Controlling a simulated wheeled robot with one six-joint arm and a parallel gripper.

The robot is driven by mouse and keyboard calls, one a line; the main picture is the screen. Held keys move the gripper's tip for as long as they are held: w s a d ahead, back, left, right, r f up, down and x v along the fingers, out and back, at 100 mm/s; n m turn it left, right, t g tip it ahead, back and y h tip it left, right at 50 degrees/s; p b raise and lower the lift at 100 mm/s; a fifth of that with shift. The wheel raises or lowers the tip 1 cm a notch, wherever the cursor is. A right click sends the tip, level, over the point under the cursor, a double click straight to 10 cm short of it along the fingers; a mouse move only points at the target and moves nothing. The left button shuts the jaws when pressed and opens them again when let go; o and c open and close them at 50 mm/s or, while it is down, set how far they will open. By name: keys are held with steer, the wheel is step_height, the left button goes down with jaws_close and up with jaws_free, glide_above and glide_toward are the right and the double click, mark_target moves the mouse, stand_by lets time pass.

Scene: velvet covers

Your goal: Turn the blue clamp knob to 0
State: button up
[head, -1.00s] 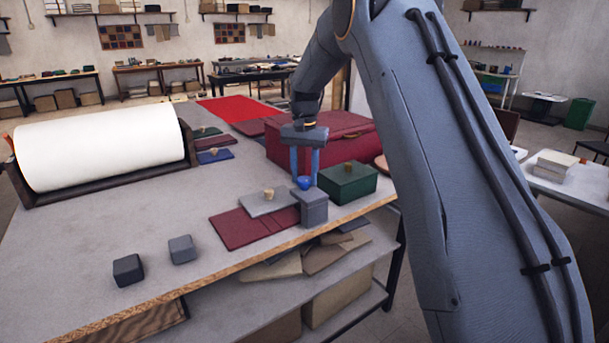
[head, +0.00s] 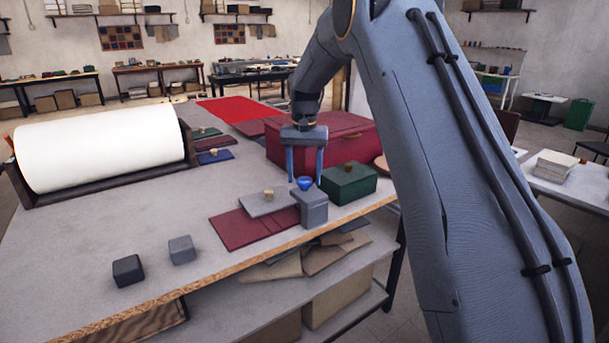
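The blue clamp knob (head: 305,184) sits on top of a small grey block (head: 313,208) near the table's front right edge. My gripper (head: 305,178) points down over the knob, with one blue finger at its left and one at its right. The fingers are spread apart, with a visible gap between them and the knob. The knob's marks and its pointer are too small to read.
A dark red box (head: 350,132) stands right behind my gripper. A green box (head: 349,183) with a brass-coloured knob is close at the right. A grey cover (head: 266,203) and red covers (head: 240,229) lie at the left. Two dark blocks stand farther left on the table (head: 80,245).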

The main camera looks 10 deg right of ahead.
mark_target(305, 179)
step_height(305, 179, up, 8)
steer(key=shift+f+b, duration=0.15)
steer(key=shift+b, duration=1)
steer(key=s+f+n, duration=0.1)
steer(key=s+f, duration=0.4)
steer(key=s, duration=0.7)
steer(key=s+f+n, duration=0.2)
steer(key=s+f, duration=0.3)
steer(key=s, duration=0.7)
steer(key=s+f+n+t, duration=0.1)
steer(key=s+f, duration=0.4)
steer(key=s, duration=0.7)
steer(key=shift+f+n, duration=0.3)
steer(key=shift+f, duration=0.1)
